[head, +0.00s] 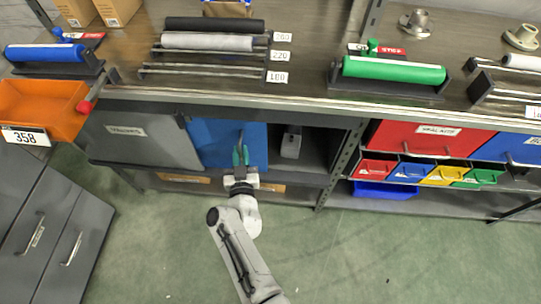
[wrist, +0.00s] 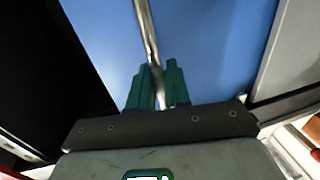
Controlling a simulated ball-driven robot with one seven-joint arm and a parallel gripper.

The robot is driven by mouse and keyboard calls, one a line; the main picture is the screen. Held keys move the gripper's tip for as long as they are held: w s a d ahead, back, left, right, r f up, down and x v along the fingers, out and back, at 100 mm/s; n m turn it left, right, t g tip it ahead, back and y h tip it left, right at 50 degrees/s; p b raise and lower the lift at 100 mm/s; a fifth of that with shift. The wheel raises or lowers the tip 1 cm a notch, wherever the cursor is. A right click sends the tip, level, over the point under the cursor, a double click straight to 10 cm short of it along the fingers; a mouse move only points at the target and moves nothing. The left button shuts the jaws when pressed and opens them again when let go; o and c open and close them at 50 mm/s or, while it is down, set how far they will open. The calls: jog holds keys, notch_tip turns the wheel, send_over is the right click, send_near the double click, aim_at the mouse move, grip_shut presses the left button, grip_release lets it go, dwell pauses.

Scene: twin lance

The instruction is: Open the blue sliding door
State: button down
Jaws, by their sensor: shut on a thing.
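The blue sliding door (head: 208,142) stands in the shelf's lower bay, to the right of a grey door panel. My gripper (head: 240,156) is at the right part of the blue door. In the wrist view its green fingers (wrist: 157,88) are closed around the lower end of the bar. A dark open compartment (head: 312,150) shows right of the door, with a grey object (head: 291,142) inside.
The grey door panel (head: 150,140) with a white label stands left of the blue door. A shelf post (head: 345,160) bounds the bay on the right. Red drawers (head: 425,137) and small colored bins lie beyond. Grey cabinets (head: 45,235) stand at left. The green floor is clear at right.

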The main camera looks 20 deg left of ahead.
jog(key=a, duration=0.2)
jog(key=s+a+b, duration=0.1)
jog(key=a, duration=0.1)
jog(key=s+a, duration=0.1)
jog(key=a, duration=0.1)
jog(key=shift+a+b, duration=0.3)
jog(key=shift+b, duration=0.1)
jog(key=c, duration=1.3)
grip_release()
jog(key=shift+d, duration=0.1)
jog(key=p+v, duration=0.6)
jog(key=v, duration=0.4)
jog(key=shift+s+d, duration=0.15)
jog(key=shift+s, duration=0.15)
